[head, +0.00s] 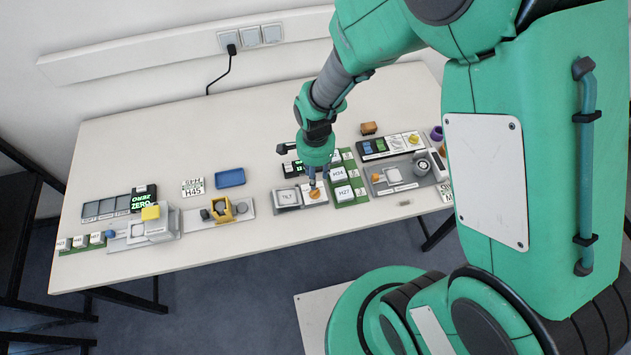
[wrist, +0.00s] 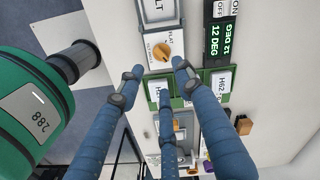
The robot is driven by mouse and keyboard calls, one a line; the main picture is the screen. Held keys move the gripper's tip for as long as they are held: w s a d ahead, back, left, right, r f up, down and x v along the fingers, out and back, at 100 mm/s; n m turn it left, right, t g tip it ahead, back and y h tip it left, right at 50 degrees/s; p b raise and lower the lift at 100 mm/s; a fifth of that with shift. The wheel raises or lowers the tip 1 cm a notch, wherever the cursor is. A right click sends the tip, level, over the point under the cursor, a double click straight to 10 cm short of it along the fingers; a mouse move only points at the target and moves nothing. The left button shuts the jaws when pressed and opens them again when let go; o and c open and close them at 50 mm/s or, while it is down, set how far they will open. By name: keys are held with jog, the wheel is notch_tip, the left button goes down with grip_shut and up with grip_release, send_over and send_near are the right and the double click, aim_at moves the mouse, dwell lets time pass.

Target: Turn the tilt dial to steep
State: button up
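The tilt dial, an orange knob (wrist: 162,50) on a white plate, sits beside a label reading TILT (wrist: 160,10). FLAT is printed on one side of the dial; its other markings are too small to read. In the head view the dial (head: 314,194) is just below my gripper (head: 319,182). A black display (wrist: 219,40) beside it reads 12 DEG in green. In the wrist view my gripper (wrist: 157,68) has its blue fingers spread, with the knob showing between and beyond the tips. Contact with the knob cannot be told.
A green tray (head: 350,203) with cards H34 and H27 lies right of the dial. A grey tray (head: 376,187) with small items is further right. A blue tray (head: 230,178) and a yellow fixture (head: 221,209) stand to the left. The table's back middle is clear.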

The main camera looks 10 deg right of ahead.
jog(key=shift+r, duration=1.3)
jog(key=s+d+r+n+t, duration=0.1)
jog(key=s+d+r+n, duration=0.15)
jog(key=r, duration=0.75)
jog(key=s+d+r+n+t, duration=0.1)
jog(key=d+r+n+t, duration=0.15)
jog(key=r, duration=0.75)
jog(key=s+d+r+n+t+b, duration=0.1)
jog(key=s+r+n, duration=0.5)
jog(key=s+r, duration=0.6)
jog(key=shift+s+d+r+t, duration=0.25)
jog(key=shift+d+r+t, duration=0.25)
jog(key=shift+d, duration=0.7)
jog(key=shift+f, duration=0.1)
